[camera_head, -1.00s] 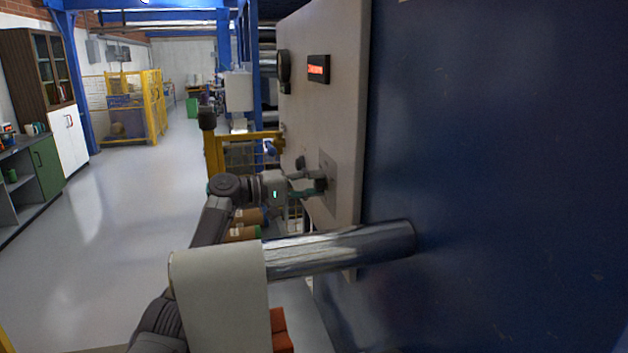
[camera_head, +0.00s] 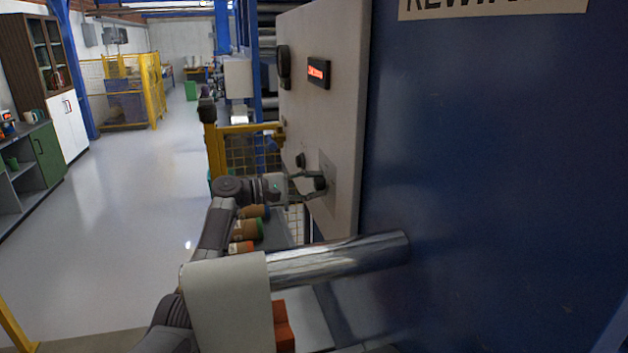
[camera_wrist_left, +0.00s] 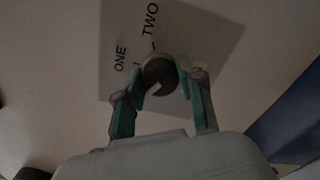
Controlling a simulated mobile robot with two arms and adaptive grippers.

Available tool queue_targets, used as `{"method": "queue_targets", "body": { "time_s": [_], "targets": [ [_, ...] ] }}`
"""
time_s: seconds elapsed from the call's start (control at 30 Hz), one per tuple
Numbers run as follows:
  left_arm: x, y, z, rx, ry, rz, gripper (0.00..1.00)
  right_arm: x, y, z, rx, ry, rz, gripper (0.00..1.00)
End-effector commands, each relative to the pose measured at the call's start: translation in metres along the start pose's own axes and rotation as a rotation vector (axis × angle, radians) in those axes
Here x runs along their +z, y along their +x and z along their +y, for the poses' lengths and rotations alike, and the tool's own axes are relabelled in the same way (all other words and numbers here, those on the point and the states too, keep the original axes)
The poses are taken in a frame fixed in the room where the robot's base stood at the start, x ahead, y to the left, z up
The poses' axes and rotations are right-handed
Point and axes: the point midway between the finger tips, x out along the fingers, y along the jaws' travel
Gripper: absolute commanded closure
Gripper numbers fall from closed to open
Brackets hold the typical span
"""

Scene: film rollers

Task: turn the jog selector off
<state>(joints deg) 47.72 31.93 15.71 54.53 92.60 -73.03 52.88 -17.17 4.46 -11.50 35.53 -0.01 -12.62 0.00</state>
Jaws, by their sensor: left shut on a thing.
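The jog selector (camera_wrist_left: 160,76) is a dark round knob with a pale pointer mark. It sits on a grey plate (camera_wrist_left: 185,35) lettered ONE and TWO; a third label is hidden behind my gripper. In the left wrist view the pale mark points to the lower left of the picture. My left gripper (camera_wrist_left: 160,88) is shut on the knob, with one teal-padded finger on each side of it. In the head view my left gripper (camera_head: 312,184) reaches the knob (camera_head: 320,184) on the beige panel (camera_head: 320,120). My right gripper is not in view.
A blue machine wall (camera_head: 490,180) fills the right side. A small red display (camera_head: 318,72) is higher on the panel. Open floor (camera_head: 110,210) lies to the left.

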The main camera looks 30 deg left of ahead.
Motion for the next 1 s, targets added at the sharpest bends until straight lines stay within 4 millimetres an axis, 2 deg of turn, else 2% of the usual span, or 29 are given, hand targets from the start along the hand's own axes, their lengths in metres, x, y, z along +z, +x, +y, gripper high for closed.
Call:
{"method": "queue_targets", "body": {
  "time_s": [0.6,0.63,0.77,1.0],
  "targets": [
    [-0.0003,-0.0003,0.0005,0.002,-0.042,0.001,0.96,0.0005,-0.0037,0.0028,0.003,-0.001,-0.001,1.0],
    [-0.0004,-0.0003,0.0004,0.002,-0.042,0.001,0.58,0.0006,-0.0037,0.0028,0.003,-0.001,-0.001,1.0],
    [-0.0003,-0.0003,0.0003,0.002,-0.041,0.001,0.37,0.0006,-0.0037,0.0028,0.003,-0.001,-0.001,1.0],
    [-0.0001,-0.0002,0.0001,0.0,-0.04,0.0,0.36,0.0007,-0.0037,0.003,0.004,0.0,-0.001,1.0]
  ]
}}
